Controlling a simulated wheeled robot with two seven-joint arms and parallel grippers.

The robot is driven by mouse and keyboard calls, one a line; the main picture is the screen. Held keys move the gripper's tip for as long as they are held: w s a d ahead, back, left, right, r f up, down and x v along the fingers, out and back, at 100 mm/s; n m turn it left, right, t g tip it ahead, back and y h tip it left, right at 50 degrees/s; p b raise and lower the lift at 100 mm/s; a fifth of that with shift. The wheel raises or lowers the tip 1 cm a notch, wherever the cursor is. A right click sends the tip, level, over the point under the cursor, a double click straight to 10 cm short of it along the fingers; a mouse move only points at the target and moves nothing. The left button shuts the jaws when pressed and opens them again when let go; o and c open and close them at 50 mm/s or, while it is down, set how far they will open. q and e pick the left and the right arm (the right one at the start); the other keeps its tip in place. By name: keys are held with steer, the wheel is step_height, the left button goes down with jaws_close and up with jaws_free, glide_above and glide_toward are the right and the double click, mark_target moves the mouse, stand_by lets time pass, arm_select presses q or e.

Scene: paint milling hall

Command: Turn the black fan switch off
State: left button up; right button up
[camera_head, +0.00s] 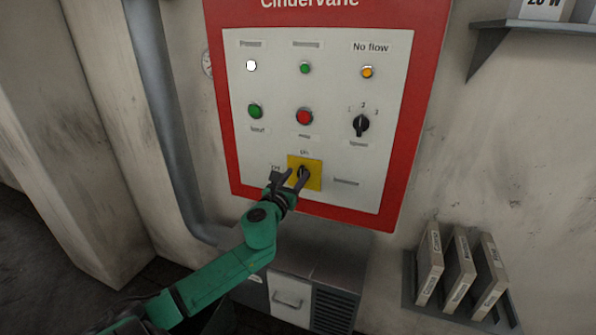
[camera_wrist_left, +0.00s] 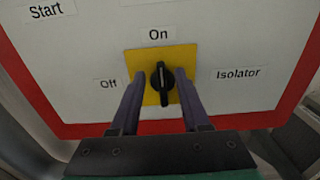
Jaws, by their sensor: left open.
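A black rotary switch (camera_wrist_left: 162,82) sits on a yellow plate (camera_wrist_left: 182,62) low on the panel. In the left wrist view its handle stands upright, towards the "On" label (camera_wrist_left: 158,34); the "Off" label (camera_wrist_left: 108,84) is to its left and "Isolator" (camera_wrist_left: 238,73) to its right. My left gripper (camera_head: 290,175) is open in front of the plate, one finger on each side of the switch. In the left wrist view a gap shows between the switch and each finger of the gripper (camera_wrist_left: 162,84). My right gripper is not in view.
Above on the red-edged panel (camera_head: 239,160) are a black selector (camera_head: 361,124), green (camera_head: 256,111) and red (camera_head: 304,116) buttons, and several lamps. A grey cabinet (camera_head: 312,262) stands below. A rack of binders (camera_head: 461,270) is at right, a pipe (camera_head: 162,110) at left.

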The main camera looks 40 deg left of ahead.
arm_select(q)
steer(key=shift+x, duration=1.15)
steer(key=shift+d, duration=0.1)
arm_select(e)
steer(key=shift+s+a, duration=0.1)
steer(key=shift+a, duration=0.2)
arm_select(q)
steer(key=shift+s, duration=0.1)
jaws_close()
